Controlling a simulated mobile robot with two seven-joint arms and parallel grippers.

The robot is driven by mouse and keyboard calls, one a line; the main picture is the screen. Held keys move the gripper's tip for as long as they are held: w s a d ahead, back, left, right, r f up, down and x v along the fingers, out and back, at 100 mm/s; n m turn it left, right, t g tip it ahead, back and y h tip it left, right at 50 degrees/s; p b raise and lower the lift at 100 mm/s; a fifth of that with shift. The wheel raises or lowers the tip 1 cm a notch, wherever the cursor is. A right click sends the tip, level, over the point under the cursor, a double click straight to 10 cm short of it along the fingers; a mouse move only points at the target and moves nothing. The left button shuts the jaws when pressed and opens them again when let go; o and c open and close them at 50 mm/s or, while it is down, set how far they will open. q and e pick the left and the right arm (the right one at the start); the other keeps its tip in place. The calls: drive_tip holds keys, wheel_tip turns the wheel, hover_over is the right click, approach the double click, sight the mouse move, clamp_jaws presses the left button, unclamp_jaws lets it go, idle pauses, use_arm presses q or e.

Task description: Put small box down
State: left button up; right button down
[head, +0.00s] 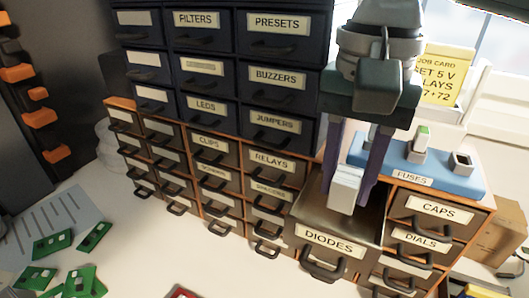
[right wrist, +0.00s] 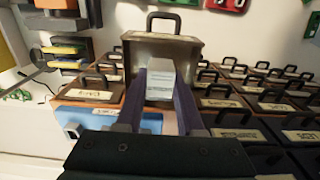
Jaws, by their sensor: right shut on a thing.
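The small box (head: 346,178) is pale grey-white and upright between the two purple fingers of my right gripper (head: 349,188). The gripper is shut on it. The box also shows in the right wrist view (right wrist: 161,76), between the fingers. My left gripper is in neither view.
A blue tray (head: 462,178) labelled FUSES, with small parts, lies on the cabinet right of the gripper. The dark drawer tower (head: 222,85) rises to the left. Green circuit boards (head: 52,244) lie at the front left.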

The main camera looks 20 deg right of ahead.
drive_tip(key=shift+f+b, duration=0.35)
drive_tip(key=shift+f, duration=2.75)
drive_tip(key=shift+f, duration=0.1)
drive_tip(key=c, duration=0.5)
unclamp_jaws()
